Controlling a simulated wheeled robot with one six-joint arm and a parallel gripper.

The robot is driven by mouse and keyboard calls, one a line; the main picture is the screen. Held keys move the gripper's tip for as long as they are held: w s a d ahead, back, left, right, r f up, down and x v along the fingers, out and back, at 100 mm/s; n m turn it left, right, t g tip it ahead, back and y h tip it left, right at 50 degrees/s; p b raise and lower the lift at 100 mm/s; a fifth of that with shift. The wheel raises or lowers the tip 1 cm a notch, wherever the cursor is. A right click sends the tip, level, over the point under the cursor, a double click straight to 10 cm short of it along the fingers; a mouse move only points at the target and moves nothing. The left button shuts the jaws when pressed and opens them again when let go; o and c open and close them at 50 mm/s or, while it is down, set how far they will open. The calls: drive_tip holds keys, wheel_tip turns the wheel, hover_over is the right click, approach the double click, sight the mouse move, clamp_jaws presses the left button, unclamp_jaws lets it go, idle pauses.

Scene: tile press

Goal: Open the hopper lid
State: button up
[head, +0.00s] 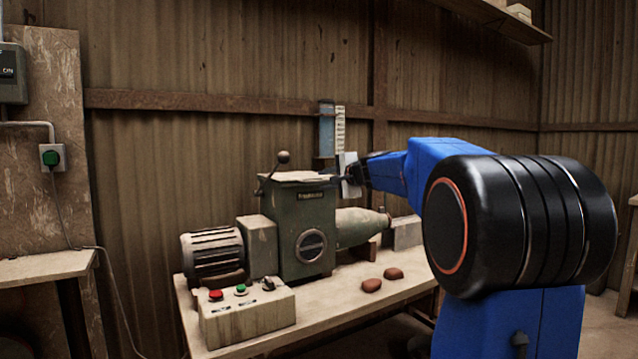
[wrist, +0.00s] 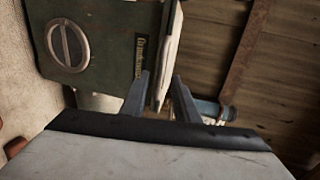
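The hopper lid (head: 300,177) is a pale flat plate lying on top of the green hopper box (head: 292,232) of the press. In the wrist view the lid (wrist: 170,45) shows as a light strip along the green box (wrist: 105,50), and it looks closed. My gripper (head: 341,180) is at the lid's right side in the head view. In the wrist view my gripper (wrist: 160,85) has its two fingers apart, with the lid's edge between them. A gap shows between the fingers, and I see no firm grip. Exact contact is hard to tell.
A lever with a ball knob (head: 283,157) rises at the lid's left. A blue gauge (head: 327,130) hangs on the wall behind.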

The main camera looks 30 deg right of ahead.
sight(320, 181)
drive_tip(key=shift+x, duration=2.35)
clamp_jaws()
